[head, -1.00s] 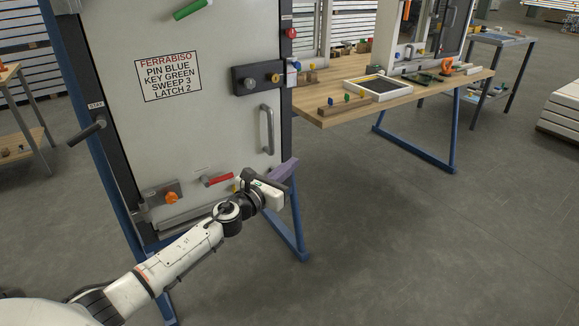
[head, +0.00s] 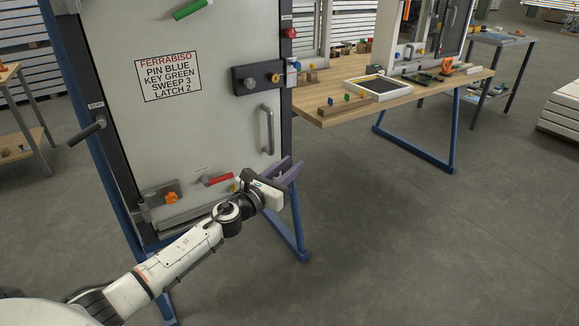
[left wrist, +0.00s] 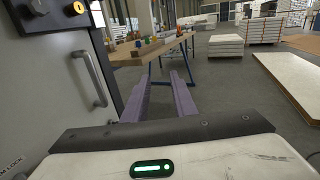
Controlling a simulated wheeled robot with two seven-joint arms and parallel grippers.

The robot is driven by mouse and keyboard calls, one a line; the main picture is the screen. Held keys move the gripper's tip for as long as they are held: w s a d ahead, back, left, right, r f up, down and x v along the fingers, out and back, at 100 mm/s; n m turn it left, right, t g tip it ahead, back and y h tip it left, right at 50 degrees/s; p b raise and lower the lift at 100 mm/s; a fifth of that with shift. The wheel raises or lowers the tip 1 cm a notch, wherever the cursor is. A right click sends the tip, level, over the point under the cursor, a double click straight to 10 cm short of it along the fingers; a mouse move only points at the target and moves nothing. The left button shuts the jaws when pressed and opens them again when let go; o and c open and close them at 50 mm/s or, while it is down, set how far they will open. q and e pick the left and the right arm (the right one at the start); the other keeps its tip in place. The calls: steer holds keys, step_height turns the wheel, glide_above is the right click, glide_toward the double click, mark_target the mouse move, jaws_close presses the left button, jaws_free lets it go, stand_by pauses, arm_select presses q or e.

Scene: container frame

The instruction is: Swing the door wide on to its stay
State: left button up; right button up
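The pale door (head: 215,115) stands upright at the left of the head view, with a grey vertical pull handle (head: 267,130) near its right edge. The handle also shows in the left wrist view (left wrist: 88,78). My left gripper (head: 292,166) is below the handle at the door's lower right. Its purple fingers are apart and empty in the left wrist view (left wrist: 160,90). My right gripper is not in view.
The door carries a dark lock block (head: 257,79), a red lever (head: 217,180), an orange knob (head: 171,197) and a printed sign (head: 168,77). A wooden workbench (head: 440,84) with a tray (head: 377,88) stands right behind.

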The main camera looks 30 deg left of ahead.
arm_select(q)
steer(key=s, duration=1)
steer(key=shift+s, duration=0.1)
